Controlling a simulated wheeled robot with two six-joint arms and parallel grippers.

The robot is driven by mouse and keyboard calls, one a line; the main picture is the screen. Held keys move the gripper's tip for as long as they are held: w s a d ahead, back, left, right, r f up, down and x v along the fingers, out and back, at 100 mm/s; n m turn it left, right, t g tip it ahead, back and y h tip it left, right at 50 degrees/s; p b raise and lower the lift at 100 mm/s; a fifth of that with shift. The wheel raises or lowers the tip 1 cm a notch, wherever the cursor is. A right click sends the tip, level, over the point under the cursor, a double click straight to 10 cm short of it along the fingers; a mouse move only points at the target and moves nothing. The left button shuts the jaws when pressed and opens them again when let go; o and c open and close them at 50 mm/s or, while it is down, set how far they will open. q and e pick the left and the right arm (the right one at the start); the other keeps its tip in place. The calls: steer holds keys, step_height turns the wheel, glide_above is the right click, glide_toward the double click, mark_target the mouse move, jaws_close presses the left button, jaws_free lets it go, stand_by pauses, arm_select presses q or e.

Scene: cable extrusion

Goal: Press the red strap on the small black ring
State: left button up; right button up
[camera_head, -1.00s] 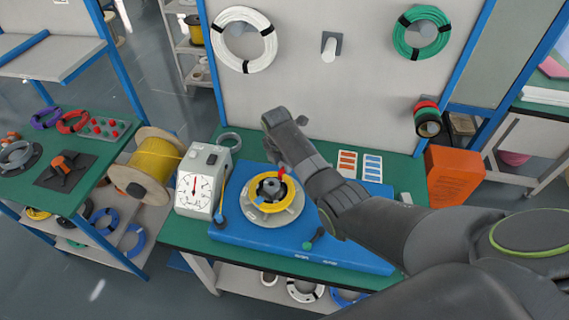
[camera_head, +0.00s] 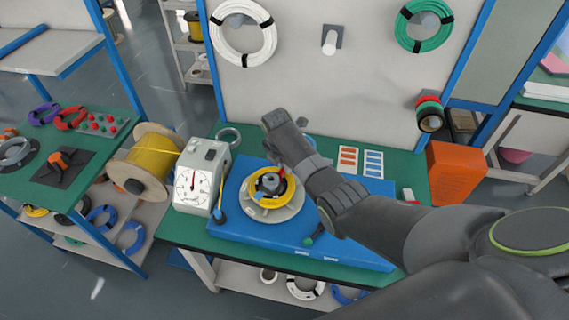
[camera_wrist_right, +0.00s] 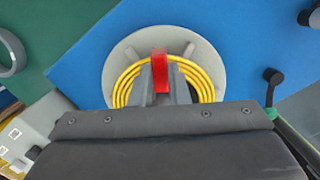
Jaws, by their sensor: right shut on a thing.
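The red strap (camera_head: 282,173) is held in my right gripper (camera_head: 285,167), whose fingers come down from above at the far right side of a yellow cable coil (camera_head: 258,203). In the right wrist view, the red strap (camera_wrist_right: 161,66) stands out between the dark fingers (camera_wrist_right: 162,88) and overlaps the edge of the yellow coil (camera_wrist_right: 204,86). I cannot tell whether the strap touches the coil. The coil lies around a dark hub (camera_head: 270,186) on a round grey disc (camera_head: 287,213). I see no separate small black ring for certain. My left gripper is out of view.
The disc sits on a blue base (camera_head: 240,228) on the green bench. A white dial gauge (camera_head: 197,185) and yellow cable spool (camera_head: 148,160) stand left. An orange bin (camera_head: 455,172) stands right. Tape rolls (camera_head: 430,115) and coils hang on the back panel.

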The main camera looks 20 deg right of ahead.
steer(key=shift+s+f, duration=0.1)
steer(key=shift+f, duration=0.55)
stand_by(1.0)
steer(key=o, duration=0.9)
steer(key=shift+c, duration=0.2)
steer(key=shift+r, duration=0.1)
step_height(320, 180, up, 5)
steer(key=p, duration=0.5)
steer(key=shift+r, duration=0.2)
steer(key=shift+r+p, duration=0.25)
steer(key=shift+p, duration=0.25)
steer(key=shift+r+p, duration=0.3)
steer(key=shift+r, duration=0.7)
